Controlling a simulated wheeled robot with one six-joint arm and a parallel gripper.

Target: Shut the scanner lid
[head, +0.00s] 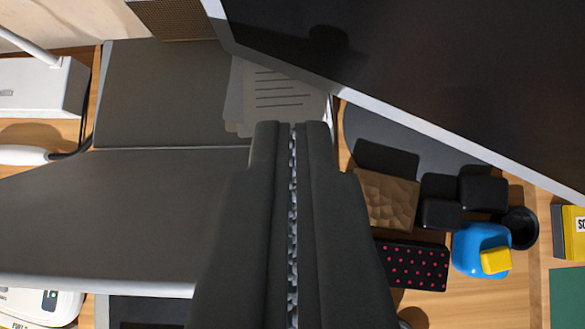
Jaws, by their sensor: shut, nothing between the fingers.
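The scanner lid (120,215) is a wide dark grey panel with a pale front edge, at the left in the head view. It stands raised and tilted, with its pale edge nearer the camera. Below that edge show parts of the scanner body: a white corner with buttons (38,304) and a dark surface (150,312). My gripper (292,126) is shut and empty, pointing away from the camera in the middle. It overlaps the lid's right side in the picture; I cannot tell whether they touch. My gripper hides part of the lid.
A dark monitor (430,70) fills the upper right. Papers (282,95) lie beyond my fingertips. A brown textured box (387,198), a dotted black box (413,265), a blue holder (476,245) and a black cup (520,228) stand at the right. A grey panel (160,95) lies beyond the lid.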

